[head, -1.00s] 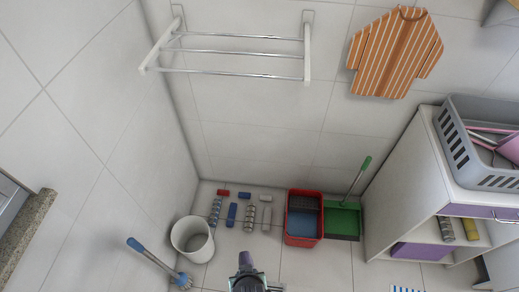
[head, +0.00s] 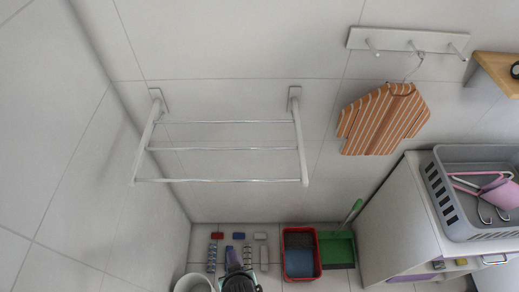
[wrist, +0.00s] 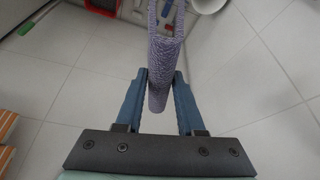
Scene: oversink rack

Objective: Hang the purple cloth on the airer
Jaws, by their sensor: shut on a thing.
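The purple cloth (wrist: 165,60) is held between the two blue fingers of my gripper (wrist: 161,78) in the wrist view. It looks like a narrow folded strip, running up past the top edge of that view. The airer (head: 222,149) is on the wall at upper left, with white side arms and three metal bars. My gripper is below the airer and apart from it.
An orange striped garment (head: 385,120) hangs from a white hook rail (head: 412,40). A grey basket (head: 455,195) stands on the white cabinet at right. A red bucket (head: 301,256), a green dustpan (head: 340,248) and a white bin (head: 194,283) are on the floor.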

